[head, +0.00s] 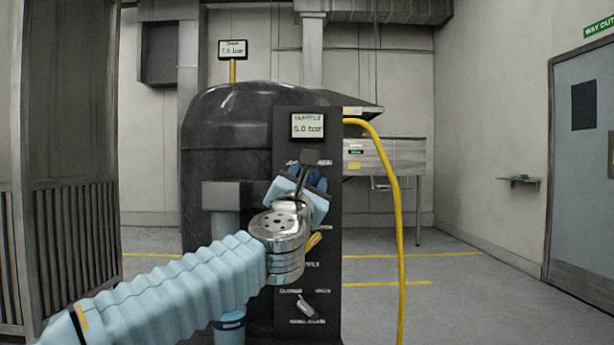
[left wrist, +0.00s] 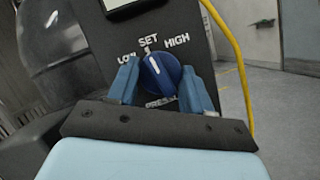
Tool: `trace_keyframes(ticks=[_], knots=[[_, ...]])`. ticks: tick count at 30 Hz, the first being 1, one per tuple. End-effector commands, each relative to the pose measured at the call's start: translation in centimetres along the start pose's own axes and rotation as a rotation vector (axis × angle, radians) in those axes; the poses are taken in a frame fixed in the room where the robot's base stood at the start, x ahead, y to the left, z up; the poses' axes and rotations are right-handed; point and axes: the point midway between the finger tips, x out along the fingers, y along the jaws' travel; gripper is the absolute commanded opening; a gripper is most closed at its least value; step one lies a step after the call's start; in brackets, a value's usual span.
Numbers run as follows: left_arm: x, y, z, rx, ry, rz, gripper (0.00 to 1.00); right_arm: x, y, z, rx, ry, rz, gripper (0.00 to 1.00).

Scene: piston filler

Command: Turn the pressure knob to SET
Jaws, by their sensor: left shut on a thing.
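The blue pressure knob (left wrist: 160,74) sits on the dark panel (left wrist: 178,18), with LOW, SET and HIGH printed around it. Its white pointer line points up and slightly left, toward the SET mark. My left gripper (left wrist: 160,88) has one blue finger on each side of the knob and is shut on it. In the head view my left gripper (head: 308,186) is in front of the upper part of the panel (head: 328,240) and mostly hides the knob. My right gripper is not in view.
A display (head: 308,125) above the knob reads 5.0 bar. A yellow handle (head: 314,241) and a lower lever (head: 308,304) are on the panel below my gripper. A yellow hose (head: 398,220) hangs to the right. A dark tank (head: 225,130) stands behind; floor at right is clear.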

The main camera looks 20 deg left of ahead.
Motion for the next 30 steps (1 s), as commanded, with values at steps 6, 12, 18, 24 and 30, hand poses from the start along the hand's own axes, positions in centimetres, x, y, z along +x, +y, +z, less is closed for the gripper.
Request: trace_keyframes(ticks=[6, 12, 18, 24, 30], knots=[[0.1, 0.2, 0.1, 0.103, 0.002, -0.043, 0.19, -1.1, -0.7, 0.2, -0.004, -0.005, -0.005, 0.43], [0.0, 0.1, 0.0, 0.152, 0.001, -0.064, 0.19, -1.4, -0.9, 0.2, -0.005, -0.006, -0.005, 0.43], [0.0, 0.0, -0.1, 0.167, 0.001, -0.07, 0.19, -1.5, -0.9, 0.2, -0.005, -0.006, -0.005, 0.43], [0.0, 0.0, -0.1, 0.167, 0.001, -0.07, 0.19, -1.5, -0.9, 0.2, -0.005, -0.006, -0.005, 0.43], [0.0, 0.0, -0.1, 0.167, 0.001, -0.07, 0.67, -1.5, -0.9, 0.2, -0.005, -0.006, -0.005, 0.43]])
